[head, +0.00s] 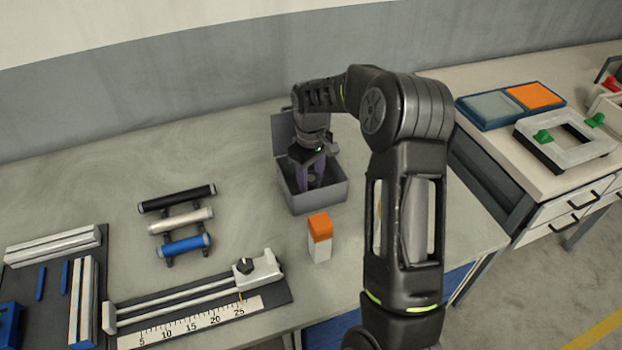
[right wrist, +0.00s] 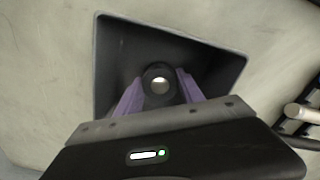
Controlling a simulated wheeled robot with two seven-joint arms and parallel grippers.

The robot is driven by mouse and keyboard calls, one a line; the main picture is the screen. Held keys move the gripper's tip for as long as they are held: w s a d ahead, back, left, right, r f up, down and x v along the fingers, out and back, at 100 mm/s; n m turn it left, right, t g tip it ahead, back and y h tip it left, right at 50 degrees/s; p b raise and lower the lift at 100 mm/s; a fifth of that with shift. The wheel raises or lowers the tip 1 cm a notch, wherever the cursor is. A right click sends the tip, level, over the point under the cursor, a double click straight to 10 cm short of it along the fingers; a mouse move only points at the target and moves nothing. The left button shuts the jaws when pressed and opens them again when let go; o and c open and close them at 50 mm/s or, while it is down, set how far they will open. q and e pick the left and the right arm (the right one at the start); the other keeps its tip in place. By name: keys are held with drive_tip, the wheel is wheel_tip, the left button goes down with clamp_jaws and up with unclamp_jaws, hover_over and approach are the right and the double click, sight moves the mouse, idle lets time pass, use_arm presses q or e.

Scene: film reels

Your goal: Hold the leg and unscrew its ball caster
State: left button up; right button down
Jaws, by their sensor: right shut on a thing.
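My right gripper (head: 311,178) reaches down into an open grey box (head: 322,201) on the workbench. Its purple fingers also show in the right wrist view (right wrist: 160,92). They are shut on a dark round piece with a pale centre, which looks like the ball caster (right wrist: 160,70). The piece is inside the box; I cannot tell whether it touches the floor. No leg shows attached to it. A black bar (head: 176,198), a whitish bar (head: 180,221) and a blue bar (head: 184,245) lie on a rack; I cannot tell if one is the leg. My left gripper is out of view.
An orange-and-white block (head: 320,238) stands just in front of the box. A side bench (head: 562,185) holds trays at right. Bench behind the rack is clear.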

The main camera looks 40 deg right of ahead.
sight(311, 178)
drive_tip(key=shift+f, duration=0.65)
drive_tip(key=c, duration=0.7)
unclamp_jaws()
drive_tip(key=shift+f, duration=0.1)
drive_tip(key=shift+c, duration=0.2)
wheel_tip(311, 178, up, 12)
drive_tip(key=b, duration=0.1)
